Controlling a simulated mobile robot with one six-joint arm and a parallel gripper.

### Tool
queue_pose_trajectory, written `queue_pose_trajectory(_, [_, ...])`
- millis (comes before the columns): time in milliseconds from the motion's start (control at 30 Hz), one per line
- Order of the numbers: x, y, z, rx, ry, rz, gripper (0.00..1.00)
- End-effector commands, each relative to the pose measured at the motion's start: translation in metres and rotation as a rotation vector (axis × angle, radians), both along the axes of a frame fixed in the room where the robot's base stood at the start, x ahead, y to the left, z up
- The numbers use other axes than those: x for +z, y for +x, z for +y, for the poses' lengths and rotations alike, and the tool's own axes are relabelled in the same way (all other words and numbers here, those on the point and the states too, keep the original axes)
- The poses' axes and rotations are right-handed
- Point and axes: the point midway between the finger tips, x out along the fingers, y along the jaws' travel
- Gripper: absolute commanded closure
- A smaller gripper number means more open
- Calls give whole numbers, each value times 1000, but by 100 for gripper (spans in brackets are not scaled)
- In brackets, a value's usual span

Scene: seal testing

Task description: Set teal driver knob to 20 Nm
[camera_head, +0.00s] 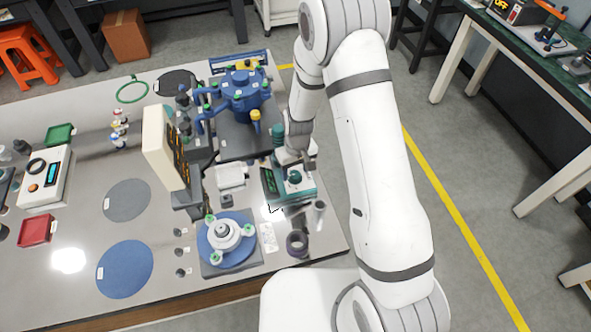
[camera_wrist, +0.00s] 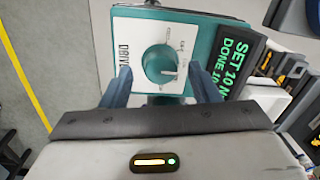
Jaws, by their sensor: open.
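The teal driver unit (camera_head: 291,186) stands near the right edge of the table, under my arm. In the wrist view its white front panel carries a round teal knob (camera_wrist: 160,64), with small dial marks beside it. Whether the fingertips reach down to knob height I cannot tell. In the head view my wrist hides part of the driver.
A blue valve assembly (camera_head: 240,95) stands behind the driver. A blue round flange fixture (camera_head: 226,240) and a dark ring (camera_head: 297,243) are in front. A tilted display panel (camera_head: 166,148) rises to the left. Blue (camera_head: 125,268) and grey (camera_head: 127,200) discs lie on open table.

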Motion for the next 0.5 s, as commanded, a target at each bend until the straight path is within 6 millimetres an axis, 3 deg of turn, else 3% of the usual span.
queue_pose_trajectory(400, [-10,0,1,1,0,-1,45])
queue_pose_trajectory(500, [-10,0,1,1,0,-1,52])
